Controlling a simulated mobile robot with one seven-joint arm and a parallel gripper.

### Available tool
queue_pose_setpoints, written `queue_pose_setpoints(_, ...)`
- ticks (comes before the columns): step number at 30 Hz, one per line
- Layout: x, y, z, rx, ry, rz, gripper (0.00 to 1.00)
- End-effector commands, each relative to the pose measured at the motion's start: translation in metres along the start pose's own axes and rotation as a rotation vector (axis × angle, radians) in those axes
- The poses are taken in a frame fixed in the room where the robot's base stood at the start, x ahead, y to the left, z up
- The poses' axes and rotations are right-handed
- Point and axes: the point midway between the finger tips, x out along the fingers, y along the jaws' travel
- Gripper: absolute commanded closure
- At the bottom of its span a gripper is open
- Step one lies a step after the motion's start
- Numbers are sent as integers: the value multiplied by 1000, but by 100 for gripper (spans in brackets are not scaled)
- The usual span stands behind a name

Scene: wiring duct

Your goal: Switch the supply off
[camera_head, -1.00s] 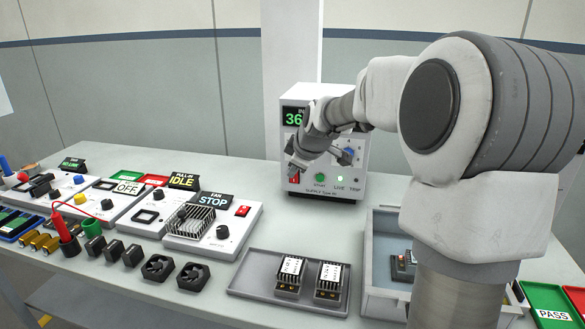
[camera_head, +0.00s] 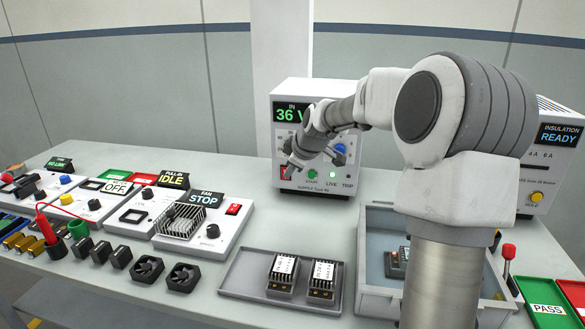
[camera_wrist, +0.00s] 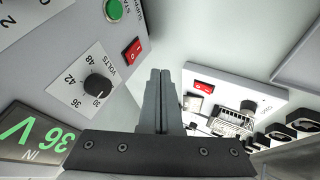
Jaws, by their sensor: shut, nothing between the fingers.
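The white supply unit (camera_head: 310,95) stands at the back of the bench. In the wrist view, the red rocker (camera_wrist: 132,51) is beside the black volts knob (camera_wrist: 98,86) and below the green START button (camera_wrist: 113,10). My gripper (camera_head: 291,169) is shut and empty in front of the supply's lower left, close to the rocker. Its fingertips (camera_wrist: 160,74) appear right of the rocker; contact cannot be told.
A fan panel (camera_head: 200,225) with its own red rocker (camera_head: 234,209) stands to the left. A grey tray (camera_head: 245,285) holds two modules in front. A grey bin (camera_head: 375,295) is right of it, and an insulation tester (camera_head: 560,155) stands at the far right.

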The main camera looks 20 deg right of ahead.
Motion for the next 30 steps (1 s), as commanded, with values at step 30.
queue_pose_setpoints(30,74,37,-2,-1,0,1,100)
